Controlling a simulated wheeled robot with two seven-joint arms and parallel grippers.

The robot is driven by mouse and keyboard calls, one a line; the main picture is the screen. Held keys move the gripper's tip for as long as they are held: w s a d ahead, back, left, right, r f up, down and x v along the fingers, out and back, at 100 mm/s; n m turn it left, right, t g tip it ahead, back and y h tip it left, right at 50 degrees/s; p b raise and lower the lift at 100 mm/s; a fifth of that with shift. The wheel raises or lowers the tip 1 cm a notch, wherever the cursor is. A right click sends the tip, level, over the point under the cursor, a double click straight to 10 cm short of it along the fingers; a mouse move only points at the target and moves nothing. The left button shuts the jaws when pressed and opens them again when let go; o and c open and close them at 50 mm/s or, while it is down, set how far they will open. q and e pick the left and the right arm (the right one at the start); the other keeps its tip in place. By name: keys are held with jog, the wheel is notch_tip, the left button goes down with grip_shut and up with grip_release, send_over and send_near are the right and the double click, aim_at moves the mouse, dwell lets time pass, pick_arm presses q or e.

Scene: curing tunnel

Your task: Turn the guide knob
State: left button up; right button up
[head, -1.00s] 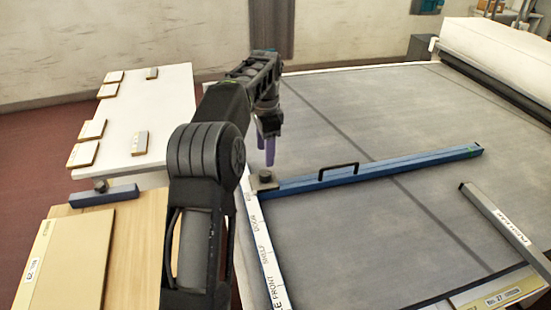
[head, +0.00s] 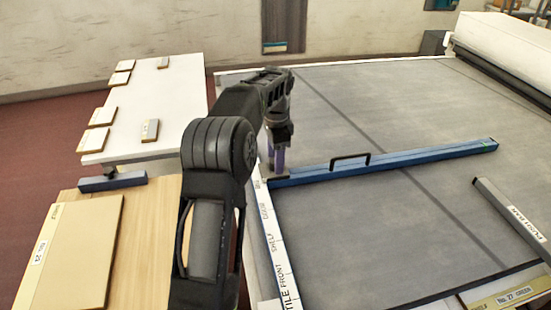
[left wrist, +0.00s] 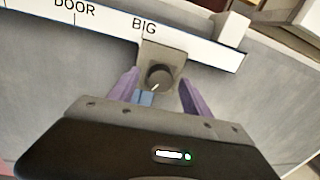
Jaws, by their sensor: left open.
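The guide is a blue bar (head: 400,165) with a black handle (head: 350,160), lying across the grey bed. Its dark round guide knob (left wrist: 158,77) sits on a grey block at the bar's left end, beside the white lettered strip. A pale pointer mark shows on the knob's face. My left gripper (head: 277,158) points down at that end, its purple fingers open. In the left wrist view the fingers (left wrist: 161,90) stand either side of the knob, with gaps visible. In the head view the gripper largely hides the knob. My right gripper is not in view.
The white lettered strip (head: 268,232) runs along the bed's left edge. A grey labelled bar (head: 510,220) lies on the bed (head: 340,230) at right. A blue block (head: 112,182) and a cream panel (head: 75,250) are at left. A white table (head: 170,100) holds several small slabs.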

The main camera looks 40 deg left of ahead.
pick_arm(q)
jog(key=shift+f, duration=0.15)
jog(key=shift+c, duration=0.5)
grip_shut()
